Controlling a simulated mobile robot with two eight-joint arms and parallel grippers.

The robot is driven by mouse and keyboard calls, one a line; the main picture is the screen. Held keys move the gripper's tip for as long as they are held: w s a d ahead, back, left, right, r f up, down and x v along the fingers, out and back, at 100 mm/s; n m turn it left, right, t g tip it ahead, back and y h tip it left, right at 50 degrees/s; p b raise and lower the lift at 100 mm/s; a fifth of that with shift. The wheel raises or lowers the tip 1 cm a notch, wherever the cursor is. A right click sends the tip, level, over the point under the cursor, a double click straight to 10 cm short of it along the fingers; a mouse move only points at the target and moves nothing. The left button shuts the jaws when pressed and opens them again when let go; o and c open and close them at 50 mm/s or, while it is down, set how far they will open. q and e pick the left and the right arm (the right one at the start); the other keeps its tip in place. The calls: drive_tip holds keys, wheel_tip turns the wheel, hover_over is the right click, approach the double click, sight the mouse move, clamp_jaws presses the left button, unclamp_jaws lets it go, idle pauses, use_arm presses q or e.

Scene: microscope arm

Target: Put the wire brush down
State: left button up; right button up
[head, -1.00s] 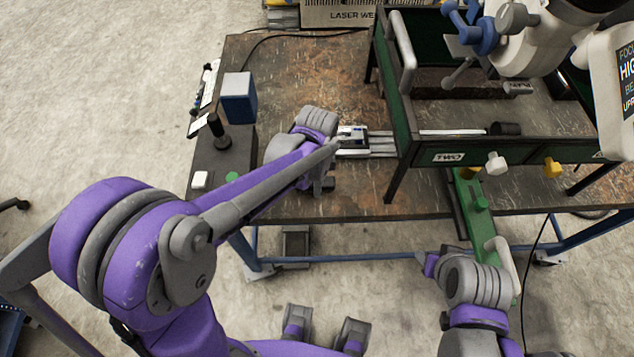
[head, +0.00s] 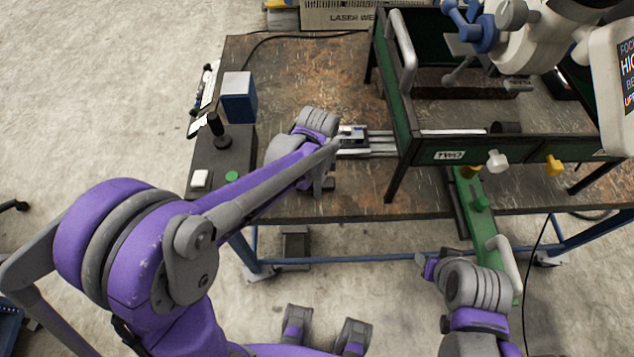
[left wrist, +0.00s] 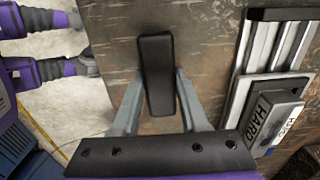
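The wire brush (left wrist: 157,75) shows in the left wrist view as a dark, narrow block with rounded ends, over the worn brown tabletop. My left gripper (left wrist: 160,78) has one grey finger along each long side of it and appears shut on it. Its bristles are hidden, and I cannot tell whether it touches the table. In the head view my left gripper (head: 326,180) is low over the front of the workbench (head: 355,195), and a small dark bit of the brush (head: 328,184) shows beside it. My right gripper (head: 430,264) is in front of the bench; its fingers are not clear.
A metal rail fixture (head: 370,141) with a block marked HARD (left wrist: 275,118) lies right of the brush. The green frame (head: 455,155) with the microscope (head: 540,45) stands further right. A dark box with a blue block (head: 238,97) is at left. Bare tabletop surrounds the brush.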

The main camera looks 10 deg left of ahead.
use_arm(q)
drive_tip(key=shift+s+d+p, duration=0.1)
drive_tip(key=shift+s+p, duration=0.1)
drive_tip(key=shift+p, duration=0.2)
wheel_tip(320, 180, up, 12)
drive_tip(key=p, duration=0.2)
drive_tip(key=s+a+f+n+t, duration=0.1)
drive_tip(key=s+a+n+t, duration=0.1)
drive_tip(key=s+n, duration=0.5)
drive_tip(key=s+a+f+n+t, duration=0.2)
drive_tip(key=s+a+n+t, duration=0.1)
drive_tip(key=s+a+n, duration=0.2)
drive_tip(key=s+n, duration=0.2)
drive_tip(key=shift+a+f+n, duration=0.15)
drive_tip(key=shift+f+n, duration=0.1)
drive_tip(key=shift+n, duration=0.15)
use_arm(e)
drive_tip(key=shift+w+r, duration=0.25)
drive_tip(key=shift+r, duration=0.35)
drive_tip(key=shift+w+r, duration=0.25)
drive_tip(key=shift+r, duration=0.3)
use_arm(q)
drive_tip(key=shift+w+r, duration=0.15)
drive_tip(key=shift+r, duration=0.45)
use_arm(e)
drive_tip(key=shift+w+r, duration=0.25)
drive_tip(key=shift+r, duration=0.4)
